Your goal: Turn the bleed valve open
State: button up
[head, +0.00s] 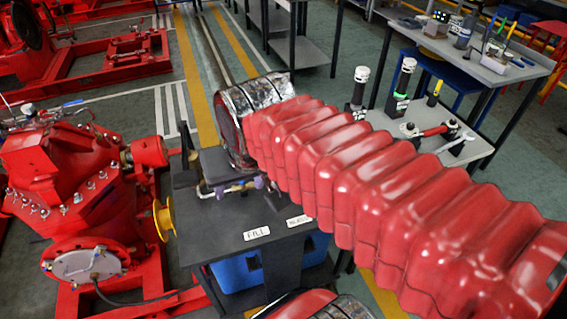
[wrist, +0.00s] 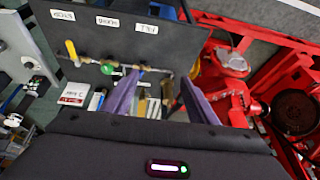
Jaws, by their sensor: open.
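The dark panel (wrist: 170,35) carries white labels, upside down in the wrist view; the middle one (wrist: 107,21) seems to read BLEED, the right one (wrist: 146,29) FILL. A pipe with several small valves runs along it. A green handle (wrist: 107,68) sits nearest the middle label and looks like the bleed valve. A yellow handle (wrist: 71,48) stands left of it. My gripper (wrist: 158,77) is open and empty, its purple fingers spread over the pipe, right of the green handle. In the head view my gripper (head: 240,187) is over the panel; the green handle is hidden there.
A red engine (head: 70,170) stands left of the panel. A blue container (head: 238,272) sits below the panel. A grey table (head: 470,145) with tools is at the right. A yellow wheel (head: 163,220) juts out at the panel's left.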

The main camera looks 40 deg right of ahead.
jog(key=w+d+f+m+g, duration=0.2)
jog(key=w+d+f+m, duration=0.2)
jog(key=w+d+m, duration=0.4)
jog(key=w+d+f+m+g, duration=0.2)
jog(key=w+d+f+m, duration=0.3)
jog(key=d, duration=0.9)
jog(key=w+m, duration=0.3)
jog(key=w, duration=0.1)
jog(key=shift+w+d+g, duration=0.15)
jog(key=shift+w+g, duration=0.15)
jog(key=shift+g, duration=0.1)
jog(key=shift+f, duration=0.1)
notch_tip(320, 180, down, 14)
jog(key=shift+r, duration=0.25)
jog(key=shift+c, duration=0.3)
